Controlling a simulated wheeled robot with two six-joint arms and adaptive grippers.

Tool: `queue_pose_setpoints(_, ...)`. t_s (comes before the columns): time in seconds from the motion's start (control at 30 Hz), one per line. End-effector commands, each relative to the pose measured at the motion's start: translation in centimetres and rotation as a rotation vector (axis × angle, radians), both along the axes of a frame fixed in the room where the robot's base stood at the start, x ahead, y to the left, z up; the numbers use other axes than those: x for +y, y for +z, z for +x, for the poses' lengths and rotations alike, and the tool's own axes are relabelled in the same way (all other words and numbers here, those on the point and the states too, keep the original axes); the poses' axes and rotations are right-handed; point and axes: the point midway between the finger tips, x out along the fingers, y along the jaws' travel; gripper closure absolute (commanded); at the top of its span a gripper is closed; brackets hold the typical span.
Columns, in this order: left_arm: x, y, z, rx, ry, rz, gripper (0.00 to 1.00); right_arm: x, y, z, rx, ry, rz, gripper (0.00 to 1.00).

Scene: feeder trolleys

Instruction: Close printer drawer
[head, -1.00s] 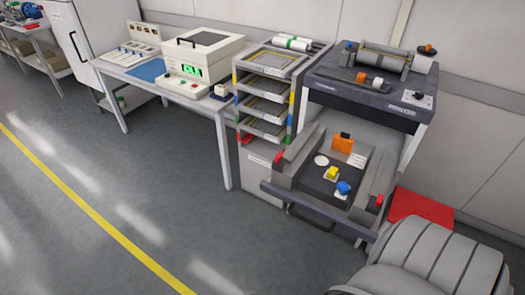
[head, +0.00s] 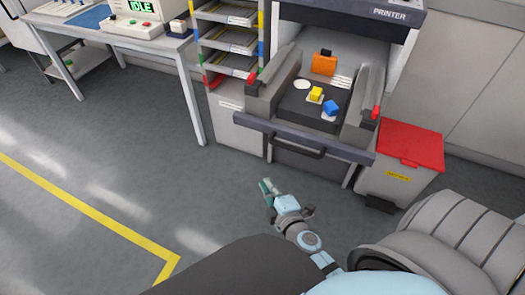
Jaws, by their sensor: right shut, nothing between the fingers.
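The printer (head: 330,12) stands at the top right, with a dark top and its name on the front. Its drawer (head: 318,142) is pulled out toward me, and a dark handle (head: 284,142) sits on the drawer's front bar. My right gripper (head: 266,188) is shut and empty. It appears below the drawer front in the picture, apart from the handle. My left gripper is out of view.
A rack of trays (head: 228,40) stands left of the drawer. A grey bin with a red lid (head: 410,142) stands to its right. A table (head: 120,40) with a device reading IDLE is at the upper left. Open grey floor (head: 110,150) lies left, with a yellow line.

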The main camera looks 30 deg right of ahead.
Motion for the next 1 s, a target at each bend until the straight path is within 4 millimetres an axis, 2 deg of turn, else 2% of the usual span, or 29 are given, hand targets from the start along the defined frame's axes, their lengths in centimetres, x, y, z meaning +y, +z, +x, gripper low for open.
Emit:
queue_pose_setpoints(0.03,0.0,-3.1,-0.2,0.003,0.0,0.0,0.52,0.1,1.2,0.8,-0.086,0.018,-0.092,1.0)
queue_pose_setpoints(0.07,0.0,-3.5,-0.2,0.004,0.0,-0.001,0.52,0.1,2.9,1.1,-0.13,0.024,-0.145,1.0)
queue_pose_setpoints(0.1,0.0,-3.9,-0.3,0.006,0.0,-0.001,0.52,0.2,4.9,1.3,-0.174,0.028,-0.201,1.0)
queue_pose_setpoints(0.13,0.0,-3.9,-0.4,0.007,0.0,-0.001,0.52,0.2,5.9,1.4,-0.197,0.029,-0.23,1.0)
queue_pose_setpoints(0.23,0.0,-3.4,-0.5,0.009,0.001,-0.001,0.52,0.1,7.7,2.0,-0.224,0.03,-0.266,1.0)
queue_pose_setpoints(0.37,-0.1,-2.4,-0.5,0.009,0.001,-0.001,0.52,-0.3,8.2,4.0,-0.223,0.029,-0.264,1.0)
queue_pose_setpoints(0.7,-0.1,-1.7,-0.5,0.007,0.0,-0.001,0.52,-1.6,7.9,11.2,-0.222,0.029,-0.264,1.0)
queue_pose_setpoints(0.9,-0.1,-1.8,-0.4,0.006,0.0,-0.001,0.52,-4.1,7.8,13.0,-0.221,0.029,-0.263,1.0)
queue_pose_setpoints(1.0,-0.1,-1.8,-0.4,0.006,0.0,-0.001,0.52,-4.7,7.7,13.4,-0.22,0.029,-0.262,1.0)
